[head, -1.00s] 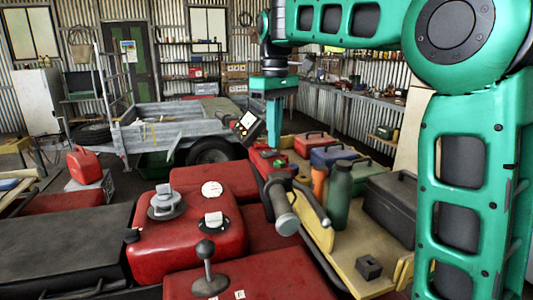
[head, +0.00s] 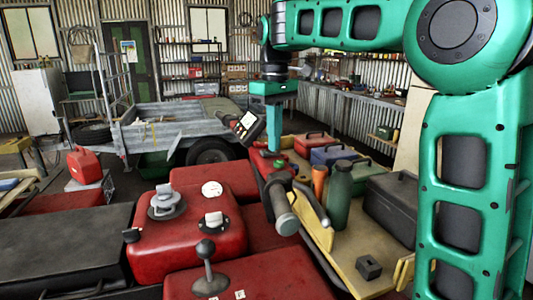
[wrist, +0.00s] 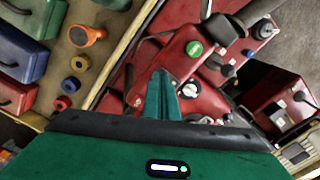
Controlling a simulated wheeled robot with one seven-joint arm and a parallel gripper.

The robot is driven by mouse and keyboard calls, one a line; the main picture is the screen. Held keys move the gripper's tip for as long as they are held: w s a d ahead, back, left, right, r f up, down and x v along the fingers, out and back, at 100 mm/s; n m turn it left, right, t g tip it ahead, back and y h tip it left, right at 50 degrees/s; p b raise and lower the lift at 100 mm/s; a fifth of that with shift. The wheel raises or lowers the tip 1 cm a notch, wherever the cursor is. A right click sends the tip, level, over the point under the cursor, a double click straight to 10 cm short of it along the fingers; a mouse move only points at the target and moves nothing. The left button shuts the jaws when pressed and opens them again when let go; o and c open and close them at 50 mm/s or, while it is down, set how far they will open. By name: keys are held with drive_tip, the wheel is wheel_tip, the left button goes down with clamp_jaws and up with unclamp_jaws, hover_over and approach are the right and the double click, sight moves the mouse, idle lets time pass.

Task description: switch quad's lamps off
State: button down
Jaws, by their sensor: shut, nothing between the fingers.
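The quad's red tank (head: 180,240) fills the lower middle of the head view, with a black seat at left and a handlebar grip (head: 281,205) at right. A red switch housing (head: 262,160) sits beyond the grip. In the wrist view this housing (wrist: 178,50) carries a round green button (wrist: 194,48), and a white knob (wrist: 190,90) shows beside it. My gripper (head: 274,145) is shut and empty, pointing down over the housing. Its fingertips (wrist: 161,74) appear close to the housing; contact cannot be told. Which control works the lamps, and whether they are lit, I cannot tell.
A yellow board (head: 345,258) at right bears a green bottle (head: 339,195), an orange flask (head: 319,180) and toolboxes (head: 392,205). A grey trailer (head: 160,130) is behind.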

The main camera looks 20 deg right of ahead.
wheel_tip(320, 180, up, 7)
idle(0.9)
idle(0.4)
